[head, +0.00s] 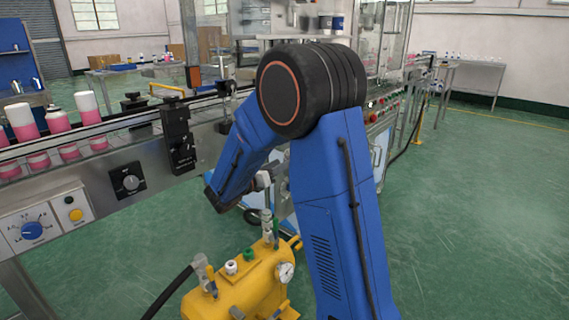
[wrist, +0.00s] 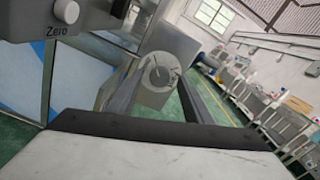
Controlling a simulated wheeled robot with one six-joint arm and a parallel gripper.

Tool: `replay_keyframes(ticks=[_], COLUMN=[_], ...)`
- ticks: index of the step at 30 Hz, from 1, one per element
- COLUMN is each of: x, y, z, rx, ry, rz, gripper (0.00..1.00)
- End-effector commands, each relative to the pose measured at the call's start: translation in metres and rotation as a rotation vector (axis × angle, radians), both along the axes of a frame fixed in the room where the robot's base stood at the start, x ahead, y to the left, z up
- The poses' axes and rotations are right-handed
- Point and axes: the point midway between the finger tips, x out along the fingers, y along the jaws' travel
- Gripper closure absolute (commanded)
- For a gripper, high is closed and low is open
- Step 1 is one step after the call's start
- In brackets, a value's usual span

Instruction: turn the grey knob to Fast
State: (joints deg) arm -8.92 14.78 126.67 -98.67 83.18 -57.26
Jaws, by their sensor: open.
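A grey knob (head: 131,182) sits on a small black box on the front of the conveyor, left of centre in the head view. White marks ring it, too small to read, so I cannot tell its setting. My gripper (head: 263,181) is mostly hidden behind my blue arm, to the right of that knob and apart from it. It is open, and I see nothing held. In the wrist view, a dark box marked "Zero" with a pale round button or knob (wrist: 66,11) is at the top left. The grey knob cannot be made out there.
A blue dial (head: 32,230) and a yellow button (head: 76,215) are on a panel at left. Pink-and-white cans (head: 88,108) stand on the conveyor. A yellow tank (head: 245,293) with valves and a gauge stands low in front. The green floor at right is clear.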

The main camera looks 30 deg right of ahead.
Motion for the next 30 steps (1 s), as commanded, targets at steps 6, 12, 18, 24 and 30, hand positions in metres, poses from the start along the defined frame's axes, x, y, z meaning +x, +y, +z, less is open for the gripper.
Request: replay_keyframes(ticks=[6,12,18,24,30], x=[0.007,0.009,0.010,0.009,0.009], y=[-0.021,-0.025,-0.025,-0.025,-0.025], z=[0.000,0.000,0.000,0.000,0.000], rx=[0.000,0.000,0.000,0.000,0.003], ry=[-0.001,0.000,0.000,0.000,-0.006], rz=[-0.001,0.001,0.001,0.001,0.001], gripper=[0.54,0.54,0.54,0.95,0.95])
